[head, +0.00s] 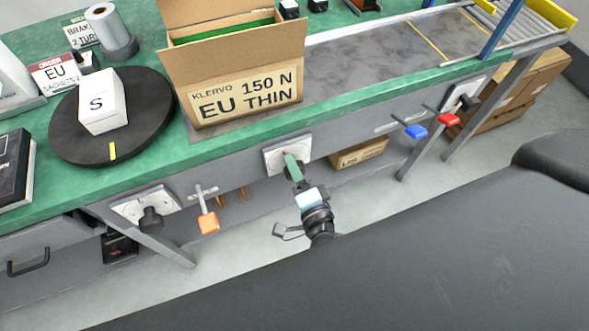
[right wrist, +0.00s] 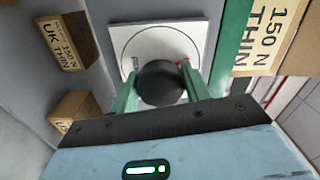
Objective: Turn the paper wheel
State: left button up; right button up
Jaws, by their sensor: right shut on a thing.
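A round black knob (right wrist: 160,84) sits on a white dial plate (right wrist: 138,36) fixed to the front of the bench. In the head view the plate (head: 272,158) shows below the open carton, and my gripper hides the knob. My right gripper (head: 292,163) reaches it from the front, and its two green fingers are shut on the knob, one on each side. A small red mark shows at the knob's upper right in the right wrist view. I cannot tell whether this knob is the paper wheel. My left gripper is not in view.
An open carton (head: 243,98) stands on the green bench (head: 160,155) above the dial. A black turntable (head: 150,130) bears a white box (head: 102,100). Orange (head: 209,222), blue (head: 415,131) and red (head: 448,119) handles and another black knob (head: 151,220) stick out from the front.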

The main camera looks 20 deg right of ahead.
jog(key=o, duration=1)
jog(key=shift+s, duration=0.1)
jog(key=s, duration=0.7)
jog(key=shift+s+d+b, duration=0.1)
jog(key=shift+s+b, duration=0.2)
jog(key=shift+s, duration=0.05)
